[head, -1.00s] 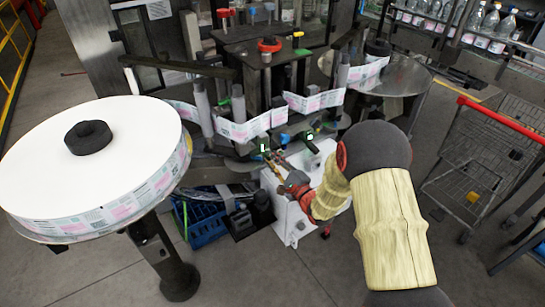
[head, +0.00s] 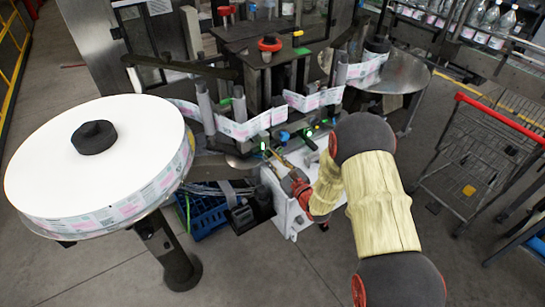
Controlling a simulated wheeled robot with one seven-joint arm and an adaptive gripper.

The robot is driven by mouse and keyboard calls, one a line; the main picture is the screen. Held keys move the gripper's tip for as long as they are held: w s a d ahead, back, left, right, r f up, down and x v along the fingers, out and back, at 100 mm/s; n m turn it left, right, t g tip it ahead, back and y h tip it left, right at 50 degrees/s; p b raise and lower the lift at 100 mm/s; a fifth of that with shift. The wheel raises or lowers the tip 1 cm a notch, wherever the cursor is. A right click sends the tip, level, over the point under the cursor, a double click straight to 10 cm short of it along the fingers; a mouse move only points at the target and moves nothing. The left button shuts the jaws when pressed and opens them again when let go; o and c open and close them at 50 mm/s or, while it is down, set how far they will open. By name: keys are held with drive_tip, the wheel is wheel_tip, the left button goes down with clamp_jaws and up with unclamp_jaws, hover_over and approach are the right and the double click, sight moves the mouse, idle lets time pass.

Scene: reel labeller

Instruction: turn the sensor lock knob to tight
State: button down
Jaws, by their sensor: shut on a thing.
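My gripper (head: 272,153) reaches in from the right at the front of the labeller, below the paper label web (head: 250,126). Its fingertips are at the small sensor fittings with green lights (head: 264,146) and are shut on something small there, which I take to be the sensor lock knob. The knob itself is hidden by the fingers and too small to make out, so its turn angle cannot be read. A blue knob (head: 284,136) shows just beyond the fingertips.
A large white label reel (head: 140,165) stands at the left. A white box (head: 285,212) is beneath my gripper and a blue crate (head: 207,215) beside it. A shopping cart (head: 475,150) with a red handle is at the right. Posts and rollers crowd behind the web.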

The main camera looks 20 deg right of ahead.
drive_tip(key=shift+f+m, duration=0.1)
drive_tip(key=shift+m, duration=0.2)
drive_tip(key=c, duration=1.7)
unclamp_jaws()
drive_tip(key=shift+o, duration=0.2)
drive_tip(key=v, duration=1.2)
